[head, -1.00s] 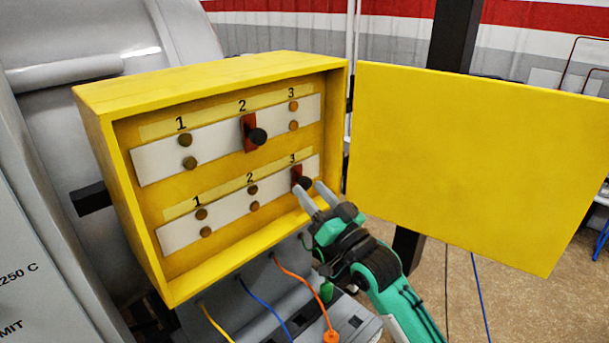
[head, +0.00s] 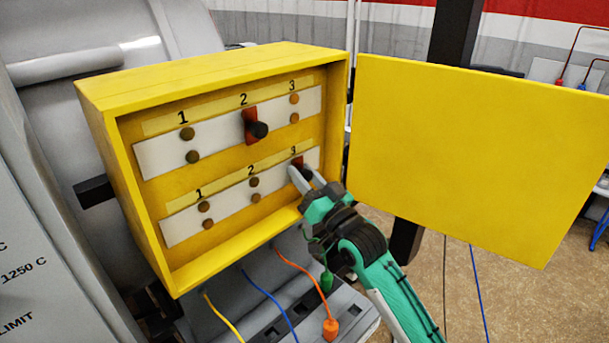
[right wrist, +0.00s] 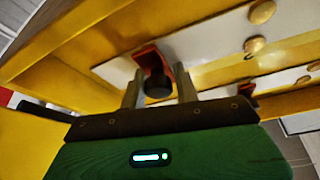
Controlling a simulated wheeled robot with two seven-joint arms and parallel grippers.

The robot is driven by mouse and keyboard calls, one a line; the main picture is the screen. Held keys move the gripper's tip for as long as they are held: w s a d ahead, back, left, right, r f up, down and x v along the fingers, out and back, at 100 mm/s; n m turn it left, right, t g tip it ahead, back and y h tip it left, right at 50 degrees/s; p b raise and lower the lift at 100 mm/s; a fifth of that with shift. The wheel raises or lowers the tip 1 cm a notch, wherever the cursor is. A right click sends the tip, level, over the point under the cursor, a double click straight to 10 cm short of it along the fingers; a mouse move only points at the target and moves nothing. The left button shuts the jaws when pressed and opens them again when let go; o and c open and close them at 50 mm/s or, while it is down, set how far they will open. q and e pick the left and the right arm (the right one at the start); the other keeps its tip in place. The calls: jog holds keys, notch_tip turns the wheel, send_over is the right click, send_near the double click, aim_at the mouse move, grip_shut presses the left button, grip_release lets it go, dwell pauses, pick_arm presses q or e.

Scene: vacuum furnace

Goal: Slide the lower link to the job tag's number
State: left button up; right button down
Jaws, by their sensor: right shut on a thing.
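The lower link (head: 299,161), a red plate with a black knob, sits at number 3 on the lower white strip (head: 232,201) in the open yellow box. In the right wrist view the link (right wrist: 151,58) and its black knob show between the fingers. My right gripper (head: 305,173) is shut on the lower link's knob; its fingers (right wrist: 159,77) stand on either side of it. The studs at 1 and 2 of the lower strip are bare. The upper link (head: 250,126) sits at number 2 on the upper strip. No job tag is visible. My left gripper is out of view.
The box's yellow door (head: 470,160) stands open to the right. The yellow box (head: 205,78) has a raised rim around the strips. Yellow, blue and orange cables (head: 305,268) run below it to a grey unit. A grey panel with "1250 C" (head: 25,270) stands at left.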

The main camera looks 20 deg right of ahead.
aim_at(254, 183)
jog(key=s+a, duration=0.1)
jog(key=a, duration=0.2)
jog(key=s+a+p, duration=0.1)
jog(key=a, duration=0.2)
jog(key=s+a+p, duration=0.1)
jog(key=a, duration=0.2)
jog(key=shift+s+a, duration=0.1)
jog(key=shift+s, duration=0.05)
jog(key=shift+s+a, duration=0.25)
jog(key=shift+a, duration=0.35)
jog(key=c, duration=1.1)
grip_release()
jog(key=shift+d, duration=0.1)
jog(key=shift+c, duration=0.2)
jog(key=b+v, duration=0.5)
jog(key=v, duration=0.8)
jog(key=shift+s+b, duration=0.3)
jog(key=shift+s, duration=0.05)
jog(key=shift+d+f, duration=0.1)
jog(key=shift+f, duration=0.05)
